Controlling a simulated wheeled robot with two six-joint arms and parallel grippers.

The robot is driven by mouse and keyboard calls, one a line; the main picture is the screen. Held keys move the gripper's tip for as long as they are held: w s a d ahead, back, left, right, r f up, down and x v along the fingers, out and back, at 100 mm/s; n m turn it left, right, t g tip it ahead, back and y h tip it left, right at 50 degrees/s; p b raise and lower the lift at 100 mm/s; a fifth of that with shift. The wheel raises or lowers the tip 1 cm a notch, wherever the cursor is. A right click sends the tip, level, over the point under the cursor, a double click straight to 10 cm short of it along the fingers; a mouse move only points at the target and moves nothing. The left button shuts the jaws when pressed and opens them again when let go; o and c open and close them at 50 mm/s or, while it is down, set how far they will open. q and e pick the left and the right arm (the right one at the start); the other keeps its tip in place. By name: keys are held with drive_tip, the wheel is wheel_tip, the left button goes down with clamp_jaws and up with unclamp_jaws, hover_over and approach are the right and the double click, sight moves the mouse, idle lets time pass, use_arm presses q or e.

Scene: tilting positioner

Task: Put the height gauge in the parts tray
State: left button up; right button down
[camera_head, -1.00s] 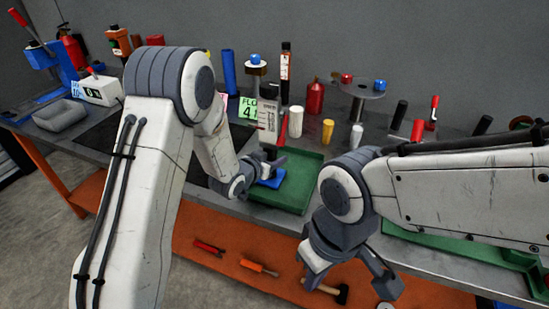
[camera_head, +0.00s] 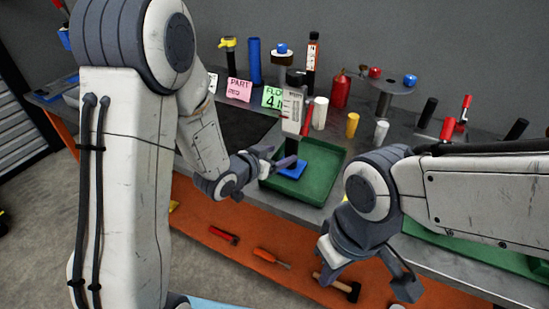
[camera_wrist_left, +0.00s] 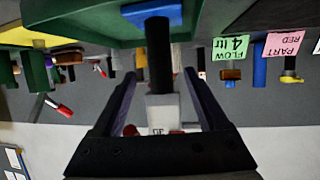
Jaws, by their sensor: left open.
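The height gauge (camera_head: 292,108) has a blue base, a dark column and a pale scale head. It stands upright in the green parts tray (camera_head: 320,185), its base appearing to rest on the tray floor. In the left wrist view, which is upside down, the gauge (camera_wrist_left: 158,55) shows beyond and between my left fingers, with the tray (camera_wrist_left: 85,25) at the top. My left gripper (camera_head: 276,158) is open at the gauge's left side, with visible gaps beside the column. My right gripper (camera_head: 368,284) is open and empty in front of the bench.
A white cylinder (camera_head: 320,113), a yellow cylinder (camera_head: 352,125) and a red extinguisher-like bottle (camera_head: 341,91) stand behind the tray. A dark mat (camera_head: 235,130) lies to its left. An orange lower shelf (camera_head: 200,215) holds a hammer (camera_head: 338,287) and other tools.

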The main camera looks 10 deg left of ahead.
use_arm(q)
drive_tip(key=s+d+r+g+y, duration=0.1)
drive_tip(key=s+g, duration=0.3)
drive_tip(key=s, duration=0.6)
drive_tip(key=s+d+r+m+g+y+p, duration=0.1)
drive_tip(key=s+r+g+y, duration=0.1)
drive_tip(key=s, duration=0.8)
drive_tip(key=s+d+r+m+g+y+p, duration=0.1)
drive_tip(key=s+r+g+y, duration=0.1)
drive_tip(key=s+g, duration=0.4)
drive_tip(key=s+r, duration=0.1)
drive_tip(key=s, duration=0.4)
drive_tip(key=shift+d, duration=0.25)
